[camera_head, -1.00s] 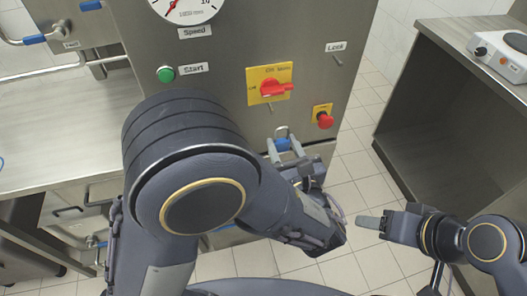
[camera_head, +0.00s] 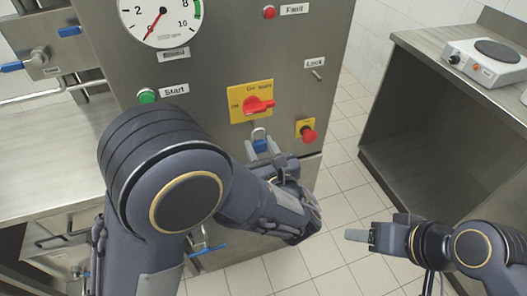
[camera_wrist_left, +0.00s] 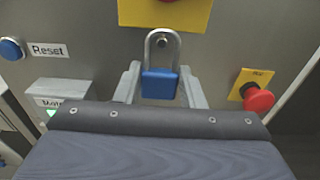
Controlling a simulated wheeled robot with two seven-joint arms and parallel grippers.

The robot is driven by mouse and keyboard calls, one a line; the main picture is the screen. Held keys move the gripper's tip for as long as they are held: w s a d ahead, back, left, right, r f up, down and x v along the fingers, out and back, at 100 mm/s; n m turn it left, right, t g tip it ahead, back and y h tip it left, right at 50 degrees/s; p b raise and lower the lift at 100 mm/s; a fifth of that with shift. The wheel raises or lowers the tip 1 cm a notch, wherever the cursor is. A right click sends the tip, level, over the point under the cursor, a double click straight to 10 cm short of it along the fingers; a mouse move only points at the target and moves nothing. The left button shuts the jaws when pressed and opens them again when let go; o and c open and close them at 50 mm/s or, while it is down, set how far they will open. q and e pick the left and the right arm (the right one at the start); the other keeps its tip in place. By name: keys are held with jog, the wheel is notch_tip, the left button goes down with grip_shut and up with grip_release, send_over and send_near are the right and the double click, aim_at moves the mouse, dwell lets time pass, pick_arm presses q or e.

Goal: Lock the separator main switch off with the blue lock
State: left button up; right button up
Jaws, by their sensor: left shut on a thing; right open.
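The blue lock (camera_head: 261,146) is upright between the fingers of my left gripper (camera_head: 263,149), which is shut on it. In the left wrist view the lock (camera_wrist_left: 160,84) has its metal shackle pointing up, just below the yellow switch plate (camera_wrist_left: 165,13). A small round metal fitting (camera_wrist_left: 162,42) shows within the shackle's loop; I cannot tell whether the shackle is around it. In the head view the red main switch handle (camera_head: 260,105) sits on its yellow plate (camera_head: 237,91), with its tip to the right. My right gripper (camera_head: 356,235) is open and empty over the floor.
A red emergency button (camera_head: 308,134) on a yellow plate is right of the lock. A peg (camera_head: 318,75) under a Lock label is bare. The green Start button (camera_head: 147,96) is left. A steel table (camera_head: 410,40) with a hotplate (camera_head: 490,60) stands at right.

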pick_arm(q)
jog(key=shift+x, duration=1.05)
jog(key=shift+w+a+f+b, duration=0.2)
jog(key=shift+w+f+b, duration=0.15)
jog(key=shift+w+b, duration=0.1)
jog(key=o, duration=1.1)
